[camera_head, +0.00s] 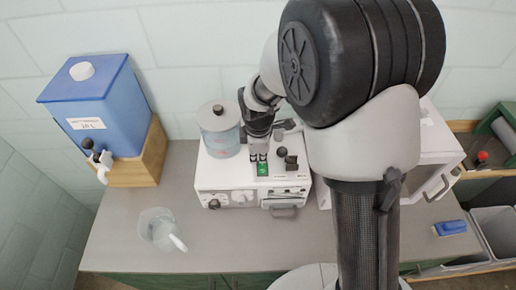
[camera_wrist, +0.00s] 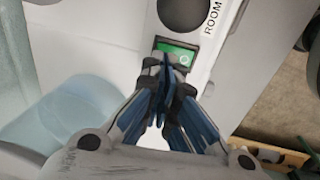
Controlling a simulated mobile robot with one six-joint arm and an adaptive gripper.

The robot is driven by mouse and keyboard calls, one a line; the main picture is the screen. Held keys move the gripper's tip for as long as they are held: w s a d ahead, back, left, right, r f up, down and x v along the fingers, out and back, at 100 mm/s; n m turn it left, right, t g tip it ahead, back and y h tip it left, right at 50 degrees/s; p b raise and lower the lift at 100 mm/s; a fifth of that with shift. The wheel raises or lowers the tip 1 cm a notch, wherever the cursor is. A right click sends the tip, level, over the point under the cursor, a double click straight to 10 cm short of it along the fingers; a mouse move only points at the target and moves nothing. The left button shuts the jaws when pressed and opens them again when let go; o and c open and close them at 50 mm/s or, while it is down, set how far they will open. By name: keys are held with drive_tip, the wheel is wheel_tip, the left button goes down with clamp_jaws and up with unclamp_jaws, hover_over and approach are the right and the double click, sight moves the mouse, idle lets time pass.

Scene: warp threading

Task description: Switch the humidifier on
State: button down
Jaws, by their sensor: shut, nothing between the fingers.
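The humidifier (camera_head: 240,180) is a white box on the grey bench, with a clear, bluish water tank (camera_head: 219,138) on its top left. A green rocker switch (camera_head: 262,168) sits on its top; it also shows in the wrist view (camera_wrist: 176,47), with a round mark on it. My gripper (camera_head: 258,150) points down over the switch. In the wrist view my gripper (camera_wrist: 163,66) is shut and empty, its fingertips overlapping the switch's near edge. I cannot tell whether they touch it, or which way the rocker is pressed.
A black knob (camera_wrist: 184,12) lies beyond the switch. A blue water container (camera_head: 95,105) on a wooden stand is at the left. A clear jug (camera_head: 158,229) stands on the front left of the bench. A blue object (camera_head: 450,228) lies at the right. The bench's front middle is clear.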

drive_tip(key=shift+w+f, duration=0.1)
drive_tip(key=shift+f, duration=0.6)
drive_tip(key=shift+p, duration=0.4)
drive_tip(key=shift+w+f+g+p, duration=0.15)
drive_tip(key=shift+f+g+p, duration=0.05)
drive_tip(key=shift+g+p, duration=0.2)
drive_tip(key=shift+w+f, duration=0.15)
drive_tip(key=shift+f, duration=0.2)
drive_tip(key=shift+s+f, duration=0.1)
drive_tip(key=shift+s, duration=0.1)
drive_tip(key=shift+s+d+g, duration=0.1)
drive_tip(key=shift+s+g, duration=0.2)
drive_tip(key=shift+s, duration=0.2)
wheel_tip(320, 180, up, 13)
drive_tip(key=shift+w+f, duration=0.2)
